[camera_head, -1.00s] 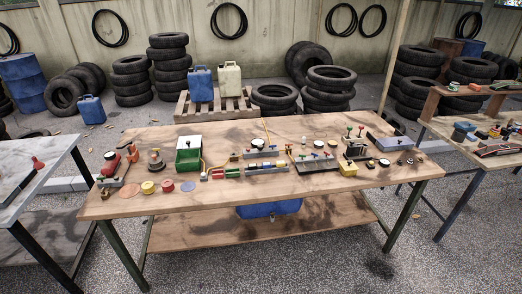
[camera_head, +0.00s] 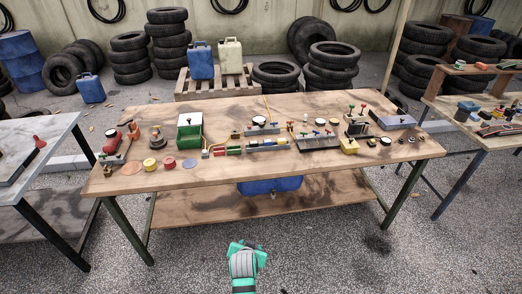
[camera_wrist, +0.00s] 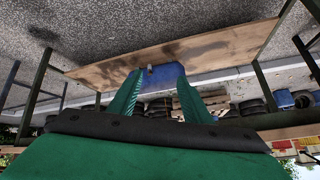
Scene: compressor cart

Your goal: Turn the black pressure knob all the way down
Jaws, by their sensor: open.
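My gripper (camera_head: 248,248) is green and grey, low in front of the workbench and apart from it. In the wrist view its two green fingers (camera_wrist: 158,72) are spread with nothing between them. The workbench (camera_head: 230,178) carries a row of small parts with several coloured knobs and round gauges. A white-faced gauge (camera_head: 259,121) sits near the middle, and a dark block with green and red knobs (camera_head: 357,126) sits to the right. The parts are too small to tell which is the black pressure knob.
Below the tabletop are a wooden lower shelf (camera_head: 215,207) and a blue tank (camera_head: 270,185), also in the wrist view (camera_wrist: 156,78). Side tables stand left (camera_head: 45,135) and right (camera_head: 480,130). Gravel floor in front is clear. Tyres and cans stand behind.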

